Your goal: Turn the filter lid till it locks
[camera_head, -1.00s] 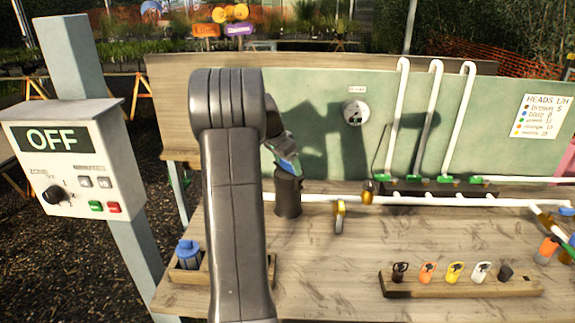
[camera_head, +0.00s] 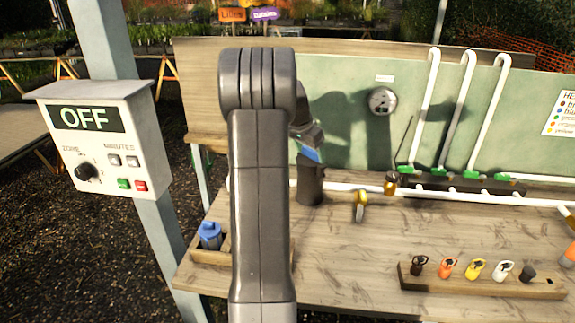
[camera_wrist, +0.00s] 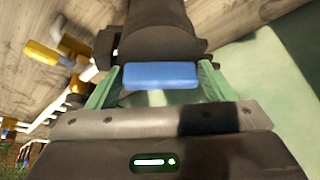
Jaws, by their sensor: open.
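The filter (camera_head: 311,187) is a dark upright cylinder on the bench, just right of my arm in the head view. Its dark round body (camera_wrist: 163,25) fills the upper middle of the wrist view. A blue bar (camera_wrist: 160,80) lies across the near end of the filter, between my green fingers; I cannot tell whether it is the lid's grip. My gripper (camera_wrist: 161,70) is open, with one finger on each side of the blue bar. In the head view my gripper (camera_head: 309,158) is tilted down at the filter's top. Lock marks are not visible.
A control box reading OFF (camera_head: 98,150) stands left. A blue-topped part (camera_head: 209,236) sits in a wooden tray at the bench's left. White pipes (camera_head: 466,110), a gauge (camera_head: 382,101), a yellow-handled valve (camera_head: 360,204) and a wooden rack of coloured heads (camera_head: 480,285) lie to the right.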

